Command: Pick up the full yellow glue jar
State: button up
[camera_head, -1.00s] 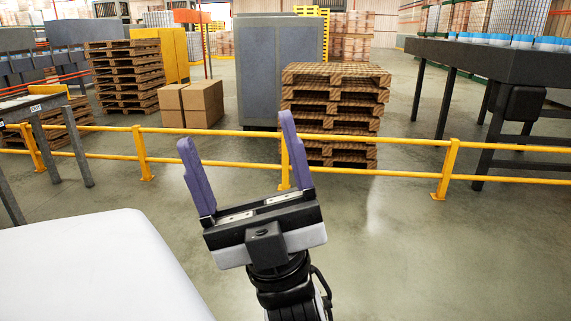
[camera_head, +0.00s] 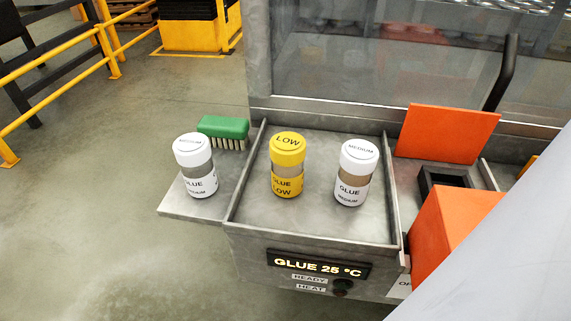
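The yellow glue jar (camera_head: 287,165) stands upright in the metal tray (camera_head: 310,222), with a yellow lid reading LOW and a label reading GLUE LOW. A tan band shows at its middle; I cannot tell for sure how full it is. A white jar (camera_head: 353,173) marked MEDIUM stands to its right in the same tray. Another white MEDIUM jar (camera_head: 195,166) stands outside the tray, on the left side shelf (camera_head: 180,205). My gripper is not in the current view.
A green brush (camera_head: 222,131) lies behind the left white jar. A display (camera_head: 317,267) below the tray reads GLUE 25 °C. Orange boxes or panels (camera_head: 448,135) are at the right. A glass-fronted machine wall (camera_head: 375,65) rises behind the tray. Open floor lies at left.

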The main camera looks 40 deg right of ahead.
aim_at(287, 149)
jog(key=i+j+z, duration=0.15)
jog(key=j+z, duration=0.8)
jog(key=i, duration=0.05)
